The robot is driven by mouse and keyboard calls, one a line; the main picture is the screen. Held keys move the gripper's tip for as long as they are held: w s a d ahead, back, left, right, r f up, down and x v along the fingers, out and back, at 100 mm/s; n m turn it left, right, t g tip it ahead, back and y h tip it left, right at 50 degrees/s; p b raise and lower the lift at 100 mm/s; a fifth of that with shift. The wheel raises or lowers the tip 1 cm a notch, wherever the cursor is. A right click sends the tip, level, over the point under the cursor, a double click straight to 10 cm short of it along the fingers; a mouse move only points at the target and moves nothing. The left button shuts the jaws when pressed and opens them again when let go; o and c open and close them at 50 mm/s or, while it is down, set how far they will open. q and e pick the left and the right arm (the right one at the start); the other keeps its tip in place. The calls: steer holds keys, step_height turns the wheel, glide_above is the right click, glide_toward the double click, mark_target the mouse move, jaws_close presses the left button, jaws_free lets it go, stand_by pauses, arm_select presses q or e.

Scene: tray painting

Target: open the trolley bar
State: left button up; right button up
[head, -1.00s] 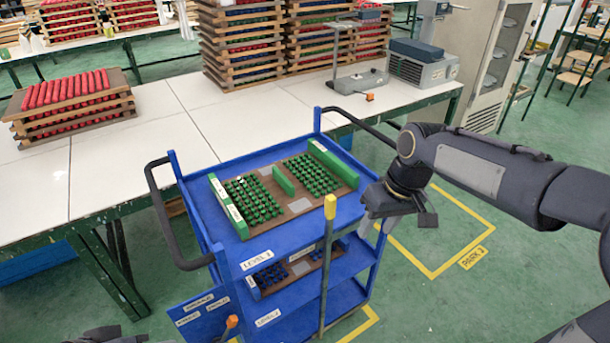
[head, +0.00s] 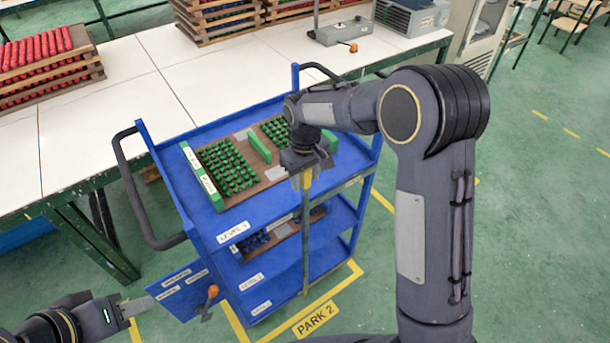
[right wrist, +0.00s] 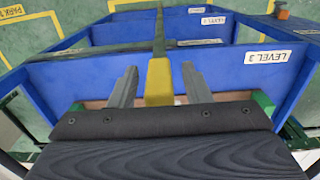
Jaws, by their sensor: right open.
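The blue trolley (head: 222,226) stands in front of the white table. Its trolley bar (head: 305,235) is an upright pole at the front side, with a yellow top that shows in the right wrist view (right wrist: 159,82). My right gripper (head: 301,180) is over the bar's top. In the right wrist view its open fingers (right wrist: 159,72) lie on either side of the yellow top, with gaps visible; contact is not clear. My left gripper (head: 133,306) is at the lower left, apart from the trolley; its jaw opening is unclear.
A tray of green pieces (head: 232,170) lies on the top shelf, partly behind my right arm. A blue labelled panel (head: 180,288) and an orange knob (head: 212,290) are at the trolley's lower left. The white table (head: 85,140) is behind. Green floor is clear at right.

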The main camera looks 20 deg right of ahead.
steer(key=shift+f, duration=0.15)
jaws_close()
steer(key=shift+d, duration=0.1)
